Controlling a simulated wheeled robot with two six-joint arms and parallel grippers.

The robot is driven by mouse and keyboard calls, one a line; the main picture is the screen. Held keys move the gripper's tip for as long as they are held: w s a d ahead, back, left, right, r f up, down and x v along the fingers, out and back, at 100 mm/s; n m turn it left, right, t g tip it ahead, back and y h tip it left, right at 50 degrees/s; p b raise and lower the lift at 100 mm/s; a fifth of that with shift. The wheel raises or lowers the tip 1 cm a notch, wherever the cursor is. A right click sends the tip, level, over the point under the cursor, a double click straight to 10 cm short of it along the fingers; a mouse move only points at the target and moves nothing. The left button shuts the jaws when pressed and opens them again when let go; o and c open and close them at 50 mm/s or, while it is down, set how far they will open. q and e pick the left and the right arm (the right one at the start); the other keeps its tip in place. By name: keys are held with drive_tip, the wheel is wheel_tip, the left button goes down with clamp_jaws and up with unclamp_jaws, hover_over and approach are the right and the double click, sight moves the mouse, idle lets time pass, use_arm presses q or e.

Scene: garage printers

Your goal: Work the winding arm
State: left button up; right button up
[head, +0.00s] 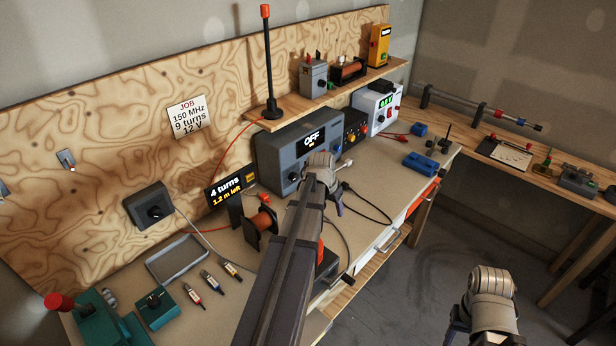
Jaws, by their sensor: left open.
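A small display (225,189) reads "4 turns, 1.2 m left". Beside it stands a spool of copper-coloured wire (262,222) between dark flanges. My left gripper (338,200) is open over the bench, in front of the grey unit reading "OFF" (300,150). A small pale knob (347,161) shows just beyond its wrist. My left arm hides part of the bench beside the spool, so I cannot tell which part is the winding arm. My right gripper (458,326) is low at the right, away from the bench, and its jaws are mostly hidden.
A job card (187,116) reads "150 MHz, 9 turns, 12 V". A grey tray (177,261) and several small tools lie at the left, by teal devices (156,306). A tall antenna (269,70) stands on the shelf. Cables cross the bench. Open floor is at the right.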

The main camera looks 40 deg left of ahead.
use_arm(q)
drive_tip(key=a+r+n+t+p, duration=0.1)
drive_tip(key=a+r+p, duration=0.3)
drive_tip(key=a, duration=0.7)
use_arm(e)
wheel_tip(320, 180, up, 4)
drive_tip(key=b, duration=0.2)
use_arm(q)
drive_tip(key=shift+y, duration=0.3)
drive_tip(key=b+x, duration=0.7)
drive_tip(key=shift+s+d+f, duration=0.15)
drive_tip(key=shift+s+d, duration=0.05)
drive_tip(key=shift+s, duration=0.1)
use_arm(e)
wheel_tip(320, 180, down, 7)
drive_tip(key=shift+f, duration=0.1)
use_arm(q)
clamp_jaws()
